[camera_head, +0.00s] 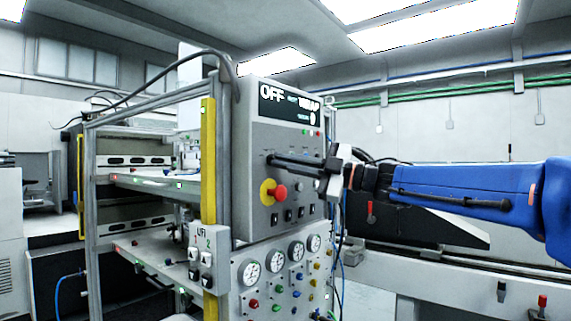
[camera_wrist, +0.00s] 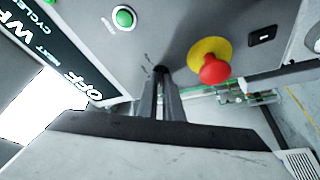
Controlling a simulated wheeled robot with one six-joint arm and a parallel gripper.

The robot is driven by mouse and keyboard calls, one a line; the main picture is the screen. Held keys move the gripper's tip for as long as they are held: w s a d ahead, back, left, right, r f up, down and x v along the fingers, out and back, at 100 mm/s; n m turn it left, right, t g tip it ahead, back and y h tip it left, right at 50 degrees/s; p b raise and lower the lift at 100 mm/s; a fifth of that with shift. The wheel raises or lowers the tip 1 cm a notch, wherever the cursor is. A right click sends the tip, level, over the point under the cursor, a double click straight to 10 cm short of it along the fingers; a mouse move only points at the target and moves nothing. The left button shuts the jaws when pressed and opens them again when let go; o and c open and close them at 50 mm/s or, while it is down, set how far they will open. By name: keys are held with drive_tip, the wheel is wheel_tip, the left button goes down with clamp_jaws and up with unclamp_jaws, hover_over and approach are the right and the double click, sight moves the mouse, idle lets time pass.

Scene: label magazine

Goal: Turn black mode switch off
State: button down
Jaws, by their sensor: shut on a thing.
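The grey control panel (camera_head: 250,205) faces me on the frame of the machine. My gripper (camera_head: 271,159) reaches in from the right, its two dark fingers close together at the panel's upper left. In the wrist view my gripper (camera_wrist: 161,76) has its fingertips at the panel face, shut on a small black switch (camera_wrist: 160,69). The fingers hide most of the switch, and I cannot tell its angle. The display (camera_head: 290,103) above reads "OFF" and "WRAP".
A red emergency button (camera_head: 279,192) on a yellow plate sits just below the fingertips. A green button (camera_wrist: 124,17) is nearby in the wrist view. Several small black switches line the panel's lower edge. Gauges (camera_head: 249,267) and coloured knobs lie beneath. A yellow post (camera_head: 208,150) stands left.

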drive_tip(key=shift+n, duration=0.7)
drive_tip(key=c, duration=1.9)
unclamp_jaws()
drive_tip(key=v, duration=1.1)
drive_tip(key=r+v, duration=0.1)
drive_tip(key=v, duration=0.5)
drive_tip(key=shift+w+d+f, duration=0.1)
drive_tip(key=shift+d, duration=0.2)
